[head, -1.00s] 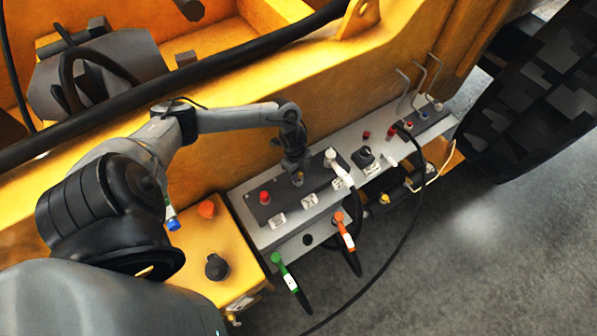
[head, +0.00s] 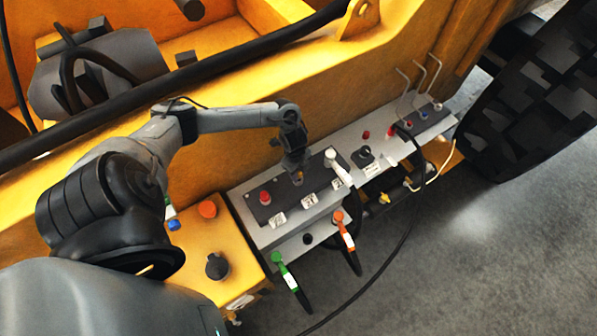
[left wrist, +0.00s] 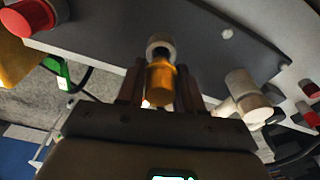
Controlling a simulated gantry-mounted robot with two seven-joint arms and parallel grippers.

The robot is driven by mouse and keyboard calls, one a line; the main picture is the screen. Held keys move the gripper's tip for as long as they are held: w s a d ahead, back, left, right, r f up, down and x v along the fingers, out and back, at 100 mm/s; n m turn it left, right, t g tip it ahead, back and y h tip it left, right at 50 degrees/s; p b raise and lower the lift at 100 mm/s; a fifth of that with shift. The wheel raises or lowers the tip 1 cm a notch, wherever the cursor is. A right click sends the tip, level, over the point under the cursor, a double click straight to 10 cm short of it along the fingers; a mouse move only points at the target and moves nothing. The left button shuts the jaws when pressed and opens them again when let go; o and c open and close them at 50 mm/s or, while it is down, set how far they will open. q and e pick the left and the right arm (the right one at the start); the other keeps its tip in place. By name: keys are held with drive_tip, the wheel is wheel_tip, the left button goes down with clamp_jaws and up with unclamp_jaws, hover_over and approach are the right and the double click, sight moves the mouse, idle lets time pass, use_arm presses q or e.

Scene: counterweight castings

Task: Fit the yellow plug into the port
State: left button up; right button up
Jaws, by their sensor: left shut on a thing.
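The yellow plug (left wrist: 160,84) sits between the two fingers of my left gripper (left wrist: 160,95), which is shut on it, in the left wrist view. A round grey port collar (left wrist: 160,45) is right at the plug's far end, in line with it. I cannot tell whether the plug tip is inside the collar or only against it. In the head view my left gripper (head: 297,174) points down over the dark top panel, and only a speck of yellow shows at its tip. My right gripper is in neither view.
A white plug (head: 338,166) stands in the panel just right of my gripper. A red button (head: 265,197) is to its left. Orange (head: 343,230) and green (head: 284,270) plugs hang on the front face. A black cable drapes to the right.

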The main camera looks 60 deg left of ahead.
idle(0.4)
use_arm(q)
drive_tip(key=shift+f+b, duration=0.4)
drive_tip(key=shift+f, duration=0.45)
drive_tip(key=o, duration=1.1)
drive_tip(key=shift+r, duration=0.15)
drive_tip(key=r, duration=0.3)
drive_tip(key=a+r, duration=0.1)
drive_tip(key=r, duration=0.6)
drive_tip(key=shift+s+a+r, duration=0.15)
drive_tip(key=shift+s+r, duration=0.05)
drive_tip(key=shift+r, duration=0.05)
